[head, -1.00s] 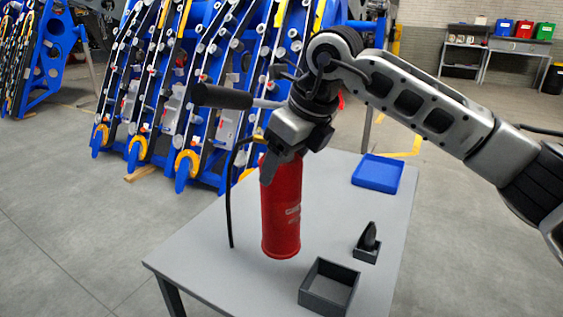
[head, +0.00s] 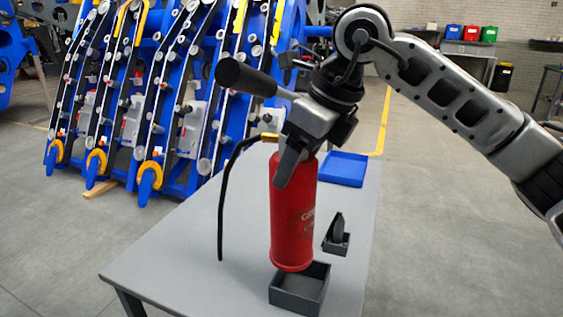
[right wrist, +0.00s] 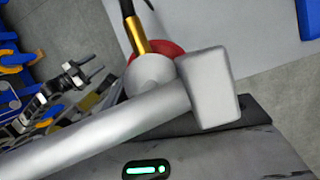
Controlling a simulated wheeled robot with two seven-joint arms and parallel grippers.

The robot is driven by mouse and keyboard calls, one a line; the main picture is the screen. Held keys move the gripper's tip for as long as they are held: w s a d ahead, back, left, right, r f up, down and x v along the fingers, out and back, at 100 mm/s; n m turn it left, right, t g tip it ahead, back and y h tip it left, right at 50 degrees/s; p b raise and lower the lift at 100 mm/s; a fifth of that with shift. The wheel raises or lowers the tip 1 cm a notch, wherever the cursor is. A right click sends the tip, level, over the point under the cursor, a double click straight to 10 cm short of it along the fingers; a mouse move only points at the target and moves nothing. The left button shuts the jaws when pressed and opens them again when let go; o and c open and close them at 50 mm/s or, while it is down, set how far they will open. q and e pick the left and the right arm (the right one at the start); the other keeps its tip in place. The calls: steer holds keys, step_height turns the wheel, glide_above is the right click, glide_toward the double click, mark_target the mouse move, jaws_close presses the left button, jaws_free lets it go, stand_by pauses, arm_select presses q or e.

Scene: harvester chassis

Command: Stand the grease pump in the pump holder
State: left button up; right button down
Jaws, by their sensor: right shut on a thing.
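The grease pump is a red cylinder (head: 292,225) with a black-gripped lever, a brass fitting and a black hose. My right gripper (head: 292,160) is shut on it near its top and holds it upright. The pump holder (head: 300,290), a dark open square box, is on the grey table. The pump's lower end overlaps the holder's back left rim in the head view; I cannot tell whether they touch. In the right wrist view the pump's silver head (right wrist: 155,75) and brass fitting (right wrist: 136,35) show close up. My left gripper is not in view.
A small dark holder with a dark upright piece (head: 337,235) stands behind the pump holder, to the right. A blue tray (head: 344,169) lies at the table's far end. The left part of the grey table (head: 185,255) is clear.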

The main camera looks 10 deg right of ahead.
mark_target(310, 210)
steer(key=shift+s+d+r+b, duration=0.15)
steer(key=shift+s+d+b, duration=0.15)
steer(key=shift+s+d, duration=0.35)
steer(key=shift+d+f, duration=0.2)
steer(key=shift+f, duration=0.05)
step_height(310, 210, down, 2)
steer(key=shift+w+b, duration=0.1)
steer(key=shift+b, duration=0.95)
step_height(310, 210, down, 4)
steer(key=b, duration=0.3)
steer(key=shift+f+b, duration=0.5)
steer(key=shift+b, duration=0.05)
steer(key=shift+f+b, duration=0.35)
steer(key=shift+f, duration=0.15)
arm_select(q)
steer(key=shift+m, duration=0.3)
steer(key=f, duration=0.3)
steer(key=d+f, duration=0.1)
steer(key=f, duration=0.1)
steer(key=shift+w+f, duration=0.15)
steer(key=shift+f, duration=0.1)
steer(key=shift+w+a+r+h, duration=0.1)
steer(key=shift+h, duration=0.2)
arm_select(e)
steer(key=shift+f, duration=0.2)
